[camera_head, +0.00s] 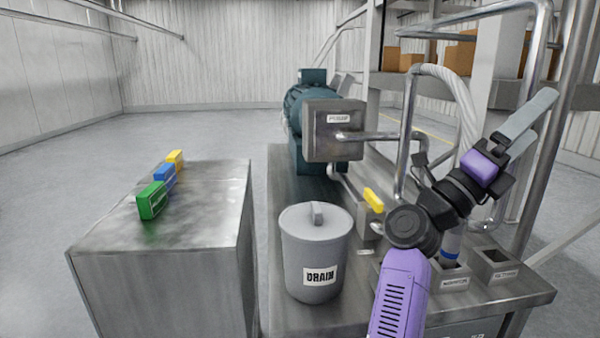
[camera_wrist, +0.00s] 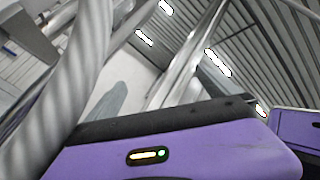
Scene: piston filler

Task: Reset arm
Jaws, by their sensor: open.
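My gripper (camera_head: 522,128) is raised at the right in the head view, above the machine bench and in front of the pipes. Its grey fingers point up and to the right and hold nothing that I can see. My purple and black arm rises from the bottom of the head view and hides part of the bench. In the wrist view, my purple arm link fills the lower part, and a grey ribbed hose (camera_wrist: 68,80) runs close by at the left.
A lidded grey DRAIN bucket (camera_head: 315,252) stands on the bench (camera_head: 290,322), near a yellow-handled valve (camera_head: 373,200) and a pump (camera_head: 333,130). Metal pipes (camera_head: 405,125) stand close to my arm. Green, blue and yellow blocks (camera_head: 151,201) lie on the left metal cabinet (camera_head: 205,225).

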